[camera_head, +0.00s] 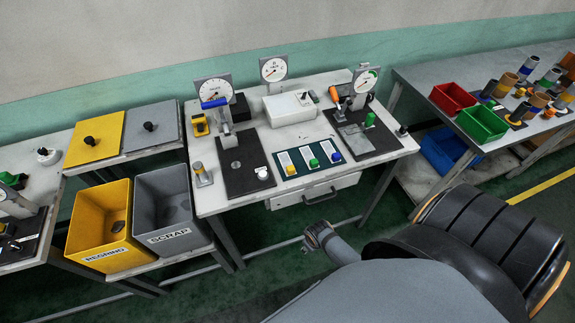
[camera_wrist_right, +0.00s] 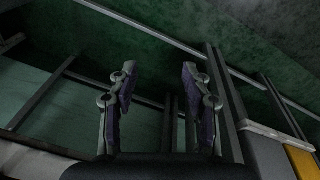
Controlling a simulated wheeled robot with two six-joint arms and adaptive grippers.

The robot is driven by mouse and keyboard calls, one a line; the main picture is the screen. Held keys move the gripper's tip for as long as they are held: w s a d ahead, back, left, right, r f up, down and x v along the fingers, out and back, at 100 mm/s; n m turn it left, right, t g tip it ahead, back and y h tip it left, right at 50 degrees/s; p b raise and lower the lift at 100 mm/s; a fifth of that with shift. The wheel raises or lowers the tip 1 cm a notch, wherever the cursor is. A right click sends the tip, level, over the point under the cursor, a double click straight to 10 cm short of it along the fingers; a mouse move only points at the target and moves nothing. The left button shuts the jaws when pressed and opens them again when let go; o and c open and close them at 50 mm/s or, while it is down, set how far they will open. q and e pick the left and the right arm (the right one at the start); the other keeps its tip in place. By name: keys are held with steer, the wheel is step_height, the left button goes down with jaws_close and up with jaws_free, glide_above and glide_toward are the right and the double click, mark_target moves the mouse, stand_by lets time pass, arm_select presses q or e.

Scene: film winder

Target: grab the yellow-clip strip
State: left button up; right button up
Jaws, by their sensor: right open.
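Three pale strips on a dark blue mat (camera_head: 275,158) lie at the front of the middle workbench in the head view. Small coloured pieces sit near their lower ends; I make out a green one (camera_head: 314,163) and a blue one (camera_head: 336,157). No strip shows in that view. My left gripper is not in view.
A yellow bin (camera_head: 88,230) and a grey bin (camera_head: 172,242) stand left of the workbench (camera_head: 250,205). Dial stands (camera_head: 212,92) rise at its back. A red bin (camera_head: 452,97) and green bin (camera_head: 482,122) sit on the right table. Green floor lies in front.

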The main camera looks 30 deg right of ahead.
steer(key=w+r+n, duration=0.2)
steer(key=w+r, duration=0.5)
steer(key=r, duration=0.6)
step_height(320, 180, up, 20)
steer(key=n+g, duration=0.2)
steer(key=n, duration=0.9)
glide_above(291, 168)
steer(key=shift+y, duration=0.4)
steer(key=f+b, duration=0.1)
steer(key=f, duration=0.1)
steer(key=f+b, duration=0.3)
steer(key=shift+a+f+b, duration=0.35)
steer(key=shift+f+b, duration=0.05)
steer(key=f+b, duration=0.2)
steer(key=f, duration=0.1)
steer(key=f+b, duration=0.2)
steer(key=shift+w+d, duration=0.1)
steer(key=shift+d, duration=0.3)
steer(key=shift+r, duration=0.1)
steer(key=c, duration=0.3)
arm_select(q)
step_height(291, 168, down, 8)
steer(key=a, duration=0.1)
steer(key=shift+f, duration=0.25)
arm_select(e)
jaws_close()
